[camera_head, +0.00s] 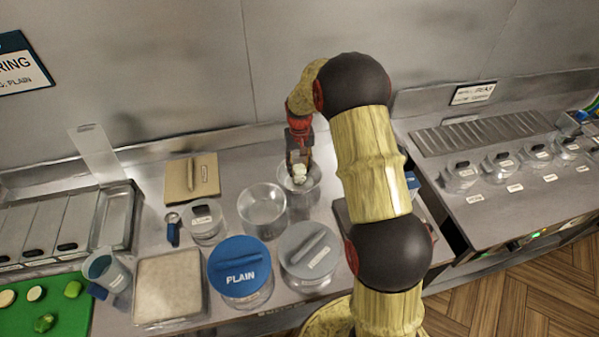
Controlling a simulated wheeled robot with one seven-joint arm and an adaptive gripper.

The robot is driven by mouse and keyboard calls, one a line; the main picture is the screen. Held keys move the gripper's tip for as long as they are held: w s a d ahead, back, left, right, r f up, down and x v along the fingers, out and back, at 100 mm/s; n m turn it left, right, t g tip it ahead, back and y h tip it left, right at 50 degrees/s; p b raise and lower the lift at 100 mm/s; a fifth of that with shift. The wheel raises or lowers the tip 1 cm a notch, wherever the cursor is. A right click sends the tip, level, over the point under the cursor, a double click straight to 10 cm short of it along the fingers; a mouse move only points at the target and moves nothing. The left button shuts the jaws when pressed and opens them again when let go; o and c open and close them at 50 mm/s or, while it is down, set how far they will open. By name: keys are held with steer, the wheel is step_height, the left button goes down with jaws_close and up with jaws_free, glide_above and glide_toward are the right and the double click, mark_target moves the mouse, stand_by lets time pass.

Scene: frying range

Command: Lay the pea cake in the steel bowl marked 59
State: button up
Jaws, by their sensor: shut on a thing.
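My gripper (298,168) points down at the middle of the counter and is shut on a small pale piece (300,173). I cannot tell for sure from its look that this is the pea cake. The piece is at the mouth of an open round bowl (312,201), and I cannot tell whether it touches the bowl. A second open round bowl (262,212) stands just left of it and looks empty. No mark 59 is readable on either bowl.
A blue-lidded tub marked PLAIN (240,268) and a grey-lidded tub (309,252) stand in front of the bowls. A pale square tray (168,287), a tan board (191,178) and a green board (50,310) are left. Several small lidded containers (461,176) line the right counter.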

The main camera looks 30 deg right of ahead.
mark_target(299, 167)
steer(key=shift+f, duration=1.65)
steer(key=shift+f+b, duration=0.3)
steer(key=shift+f, duration=0.1)
steer(key=o, duration=0.9)
steer(key=shift+c, duration=0.2)
steer(key=shift+r, duration=0.1)
